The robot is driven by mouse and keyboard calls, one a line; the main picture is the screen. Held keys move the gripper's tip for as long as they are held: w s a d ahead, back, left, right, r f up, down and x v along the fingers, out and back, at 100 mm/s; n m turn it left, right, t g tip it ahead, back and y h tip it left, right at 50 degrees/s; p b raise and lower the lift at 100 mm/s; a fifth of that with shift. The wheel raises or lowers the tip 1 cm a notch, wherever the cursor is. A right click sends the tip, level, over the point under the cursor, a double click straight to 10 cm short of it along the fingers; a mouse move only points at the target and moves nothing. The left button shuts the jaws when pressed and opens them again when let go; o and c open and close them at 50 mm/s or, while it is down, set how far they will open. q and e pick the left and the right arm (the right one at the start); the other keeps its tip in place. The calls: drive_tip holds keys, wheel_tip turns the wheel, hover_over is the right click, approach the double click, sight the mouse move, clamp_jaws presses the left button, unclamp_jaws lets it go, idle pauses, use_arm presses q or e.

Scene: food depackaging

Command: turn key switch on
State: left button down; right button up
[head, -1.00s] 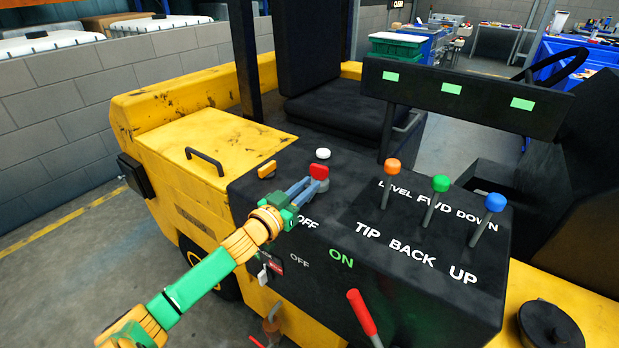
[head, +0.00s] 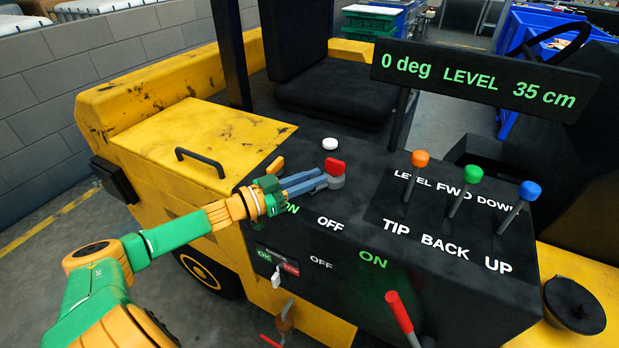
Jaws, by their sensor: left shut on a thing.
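The key switch (head: 334,166) has a red handle on a grey round base, on top of the black console (head: 300,225). My left gripper (head: 322,179) reaches in from the left with its blue-grey fingers at the switch, shut on it. The fingers hide part of the base. White OFF and green ON labels show on the console below the switch; my gripper partly covers this ON. The display bar (head: 490,85) is lit and reads 0 deg, LEVEL, 35 cm. My right gripper does not show.
A white button (head: 330,144) and an orange piece (head: 275,165) sit near the switch. Levers with orange (head: 421,158), green (head: 474,173) and blue (head: 529,190) knobs stand to the right. A red-handled lever (head: 399,311) rises at the front. A black seat (head: 320,85) is behind.

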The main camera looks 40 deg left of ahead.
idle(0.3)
use_arm(q)
drive_tip(key=c, duration=0.9)
unclamp_jaws()
drive_tip(key=shift+o, duration=0.4)
drive_tip(key=shift+w+d, duration=0.1)
drive_tip(key=shift+p+v, duration=1)
drive_tip(key=shift+v, duration=2.6)
drive_tip(key=shift+f, duration=0.1)
